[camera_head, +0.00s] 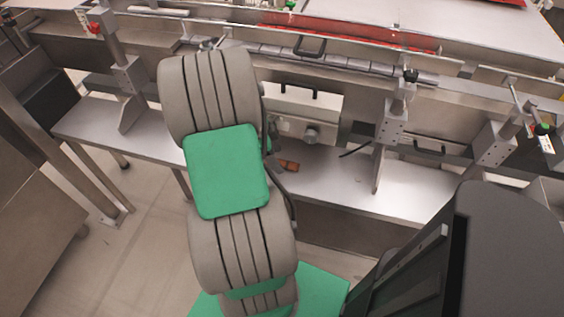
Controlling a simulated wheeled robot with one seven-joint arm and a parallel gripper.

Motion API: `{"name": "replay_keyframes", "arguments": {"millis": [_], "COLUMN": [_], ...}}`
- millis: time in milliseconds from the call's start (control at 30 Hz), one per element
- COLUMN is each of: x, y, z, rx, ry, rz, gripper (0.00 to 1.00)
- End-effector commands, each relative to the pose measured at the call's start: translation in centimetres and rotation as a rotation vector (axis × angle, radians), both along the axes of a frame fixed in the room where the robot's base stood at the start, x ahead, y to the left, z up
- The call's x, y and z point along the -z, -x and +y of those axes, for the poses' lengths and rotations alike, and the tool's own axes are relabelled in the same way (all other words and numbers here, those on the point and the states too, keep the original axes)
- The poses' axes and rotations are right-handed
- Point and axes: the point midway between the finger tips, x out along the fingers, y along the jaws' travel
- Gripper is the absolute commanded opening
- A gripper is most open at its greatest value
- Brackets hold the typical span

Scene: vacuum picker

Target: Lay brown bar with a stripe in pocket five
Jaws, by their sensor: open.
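My gripper is not in view; my grey and green arm fills the middle of the picture, and its far end reaches the machine's front rail. No brown bar with a stripe can be made out with certainty. A small orange-brown piece (288,166) shows just right of my arm, low by the machine, too small to identify. A row of grey segments (350,63) runs along the machine behind the front rail; I cannot tell whether these are the pockets, and none shows a readable number. My arm hides part of the row's left end.
A long red strip (350,31) lies behind the row. Metal posts with clamps, such as one at the right (394,120), rise from a grey ledge (430,188). A metal cabinet (35,215) stands at left. Bare floor (125,260) lies between it and my arm.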

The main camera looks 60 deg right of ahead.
Motion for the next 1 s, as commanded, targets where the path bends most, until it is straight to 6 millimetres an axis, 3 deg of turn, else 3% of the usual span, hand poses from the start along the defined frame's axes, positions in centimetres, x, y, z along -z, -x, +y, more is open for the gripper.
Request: {"name": "replay_keyframes", "arguments": {"millis": [100, 333, 1000], "x": [1.49, 1.71, 1.68], "y": [0.56, 0.54, 0.53], "z": [-0.33, -0.41, -0.38], "rx": [0.000, -0.003, -0.004], "ry": [-0.001, 0.001, 0.001], "rz": [0.000, -0.002, -0.002], "gripper": [0.66, 0.66, 0.11]}}
